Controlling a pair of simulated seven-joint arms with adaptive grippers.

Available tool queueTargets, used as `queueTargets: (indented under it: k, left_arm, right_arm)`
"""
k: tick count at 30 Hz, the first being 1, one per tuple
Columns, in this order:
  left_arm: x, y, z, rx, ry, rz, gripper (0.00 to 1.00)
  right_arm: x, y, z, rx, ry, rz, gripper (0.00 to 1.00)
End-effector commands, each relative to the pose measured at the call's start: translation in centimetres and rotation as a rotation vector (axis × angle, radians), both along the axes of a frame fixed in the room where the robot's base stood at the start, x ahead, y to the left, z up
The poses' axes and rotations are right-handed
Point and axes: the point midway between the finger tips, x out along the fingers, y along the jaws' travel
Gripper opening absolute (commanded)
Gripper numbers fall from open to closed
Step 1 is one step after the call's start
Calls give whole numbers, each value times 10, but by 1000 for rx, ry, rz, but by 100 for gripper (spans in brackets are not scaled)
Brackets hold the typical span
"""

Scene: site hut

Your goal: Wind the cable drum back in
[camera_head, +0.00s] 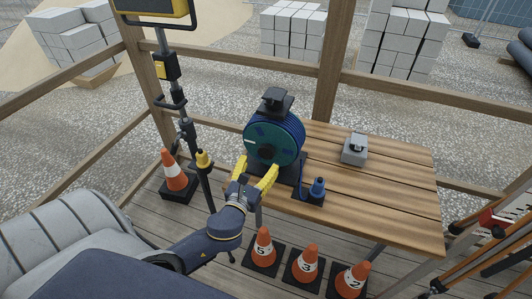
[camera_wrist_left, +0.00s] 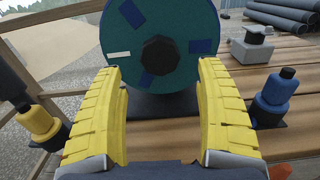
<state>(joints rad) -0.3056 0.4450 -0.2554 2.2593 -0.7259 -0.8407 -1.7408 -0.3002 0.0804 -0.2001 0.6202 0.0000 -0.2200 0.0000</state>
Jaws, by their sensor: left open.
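The cable drum (camera_head: 274,138), teal-faced with blue cable wound on it, stands upright in a black stand on the wooden table. In the left wrist view the drum's face (camera_wrist_left: 181,28) fills the upper middle, with a dark hub knob (camera_wrist_left: 160,54) at its centre. A blue plug-like connector (camera_head: 317,188) stands on the table just right of the drum, a blue cable beside it. My left gripper (camera_head: 255,168) has yellow fingers spread apart, in front of the drum's lower face and below the hub, with nothing between them. My right gripper shows in neither view.
A grey box (camera_head: 355,148) sits on the table (camera_head: 400,185), whose right part is clear. A work-light stand (camera_head: 188,130) and a traffic cone (camera_head: 174,172) are left of the table. Several numbered cones (camera_head: 306,264) stand below its front edge. A padded seat (camera_head: 62,240) is at lower left.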

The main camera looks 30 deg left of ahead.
Motion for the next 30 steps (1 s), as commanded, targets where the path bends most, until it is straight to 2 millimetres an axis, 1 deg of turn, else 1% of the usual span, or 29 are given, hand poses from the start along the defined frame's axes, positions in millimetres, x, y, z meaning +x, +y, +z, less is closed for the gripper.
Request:
queueTargets:
  k: [1,6,12,19,29,30]
  left_arm:
    - [9,2,2,2,-4,1,72]
    - [32,7,1,0,-2,1,72]
    - [51,10,0,0,-1,0,72]
    - [61,12,0,-1,0,0,72]
    - [61,13,0,-1,0,0,72]
    - [61,13,0,-1,0,0,68]
  right_arm:
    - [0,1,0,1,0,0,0]
    - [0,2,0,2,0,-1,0]
    - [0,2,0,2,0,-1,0]
    - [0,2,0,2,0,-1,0]
    - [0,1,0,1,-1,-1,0]
    - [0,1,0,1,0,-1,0]
